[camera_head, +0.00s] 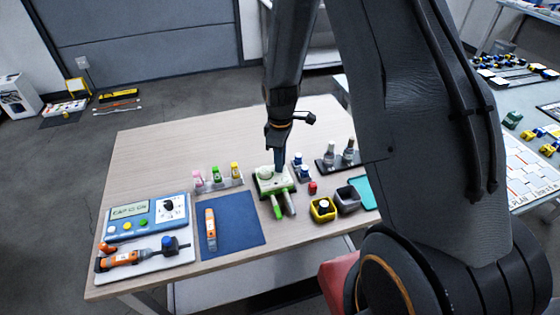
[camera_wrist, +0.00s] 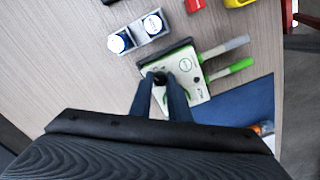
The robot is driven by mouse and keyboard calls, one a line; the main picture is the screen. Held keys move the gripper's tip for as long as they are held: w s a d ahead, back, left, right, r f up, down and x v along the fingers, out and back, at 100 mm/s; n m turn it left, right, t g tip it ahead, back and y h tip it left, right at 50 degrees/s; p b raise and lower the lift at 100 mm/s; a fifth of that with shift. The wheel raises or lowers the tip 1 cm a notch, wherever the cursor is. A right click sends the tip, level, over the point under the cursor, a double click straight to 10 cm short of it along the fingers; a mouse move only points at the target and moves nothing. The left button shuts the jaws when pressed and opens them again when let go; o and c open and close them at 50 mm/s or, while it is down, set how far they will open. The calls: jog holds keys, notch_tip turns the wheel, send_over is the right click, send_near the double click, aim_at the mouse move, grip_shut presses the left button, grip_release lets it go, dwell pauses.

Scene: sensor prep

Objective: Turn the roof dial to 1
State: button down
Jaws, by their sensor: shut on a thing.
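A white box-shaped device with green trim (camera_head: 266,187) stands on the wooden table, with two rod-like parts, one green and one grey, at its front. In the wrist view the device (camera_wrist: 198,88) shows its top face with a round white part (camera_wrist: 186,65) and small marks too small to read. My gripper (camera_wrist: 163,92) reaches down onto the device's top, its two dark fingers shut on a small black knob, apparently the roof dial (camera_wrist: 160,77). The fingers partly hide the knob, and its setting cannot be read. In the head view my gripper (camera_head: 278,165) hides the knob.
A blue mat (camera_head: 238,228) with an orange tool lies left of the device. A blue meter (camera_head: 145,217) stands farther left. A rack of small coloured bottles (camera_head: 218,183) is behind the mat. Blue-white vials (camera_wrist: 136,32), a red block (camera_head: 312,188) and a yellow bin (camera_head: 323,211) are close on the right.

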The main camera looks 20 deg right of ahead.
jog(key=n, duration=0.5)
jog(key=shift+n, duration=0.4)
jog(key=n, duration=0.5)
jog(key=shift+n, duration=0.6)
jog(key=c, duration=1.9)
grip_release()
jog(key=shift+r, duration=0.1)
jog(key=shift+r+b, duration=1.05)
jog(key=shift+r, duration=2.8)
